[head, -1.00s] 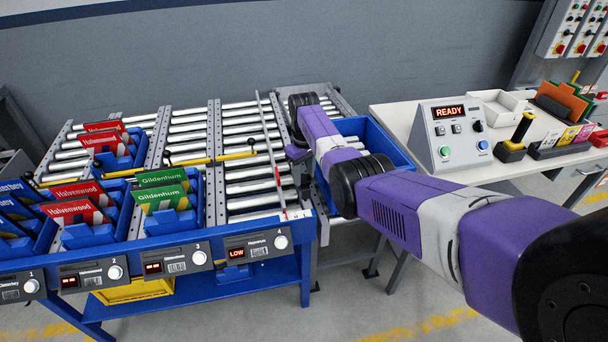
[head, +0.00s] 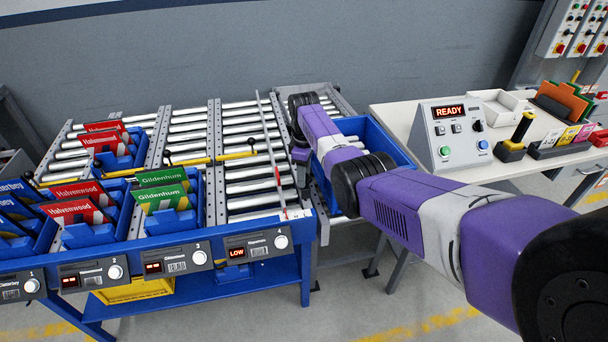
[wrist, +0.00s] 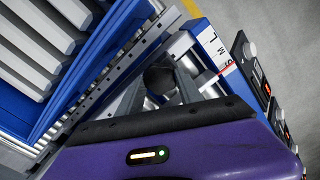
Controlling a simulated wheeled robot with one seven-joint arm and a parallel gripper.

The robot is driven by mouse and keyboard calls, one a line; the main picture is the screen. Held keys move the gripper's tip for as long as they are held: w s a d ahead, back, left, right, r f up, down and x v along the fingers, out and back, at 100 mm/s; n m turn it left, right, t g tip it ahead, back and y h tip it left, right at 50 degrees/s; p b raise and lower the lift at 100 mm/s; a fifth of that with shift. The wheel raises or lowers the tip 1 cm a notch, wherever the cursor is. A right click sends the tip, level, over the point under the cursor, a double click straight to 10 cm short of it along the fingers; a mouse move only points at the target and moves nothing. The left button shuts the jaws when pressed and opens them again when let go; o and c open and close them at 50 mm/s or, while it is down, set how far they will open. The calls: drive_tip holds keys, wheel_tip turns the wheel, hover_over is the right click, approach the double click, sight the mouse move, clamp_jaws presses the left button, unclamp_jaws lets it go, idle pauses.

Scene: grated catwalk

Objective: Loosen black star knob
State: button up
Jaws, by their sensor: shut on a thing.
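In the wrist view, the black star knob (wrist: 161,78) is a dark rounded shape beside the metal side rail of the rack. My gripper (wrist: 160,88) is shut on it, with a grey finger on either side. The lower part of the knob and the finger ends are partly hidden. In the head view, my purple arm reaches over the right end of the roller rack, and I cannot make out the knob there. A white scale with a red line (wrist: 218,55) lies just right of the gripper in the wrist view.
The roller rack (head: 250,172) has blue bins with red and green cards at left. A blue tote (head: 388,141) stands right under my arm. Numbered displays line the front edge; one reads LOW (head: 237,253). A control box reading READY (head: 449,112) stands on the right table.

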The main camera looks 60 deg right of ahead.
drive_tip(key=shift+r, duration=0.1)
drive_tip(key=o, duration=1.4)
drive_tip(key=shift+c, duration=0.2)
wheel_tip(320, 180, up, 8)
drive_tip(key=shift+f+b, duration=0.1)
drive_tip(key=shift+b, duration=0.2)
drive_tip(key=shift+d, duration=0.1)
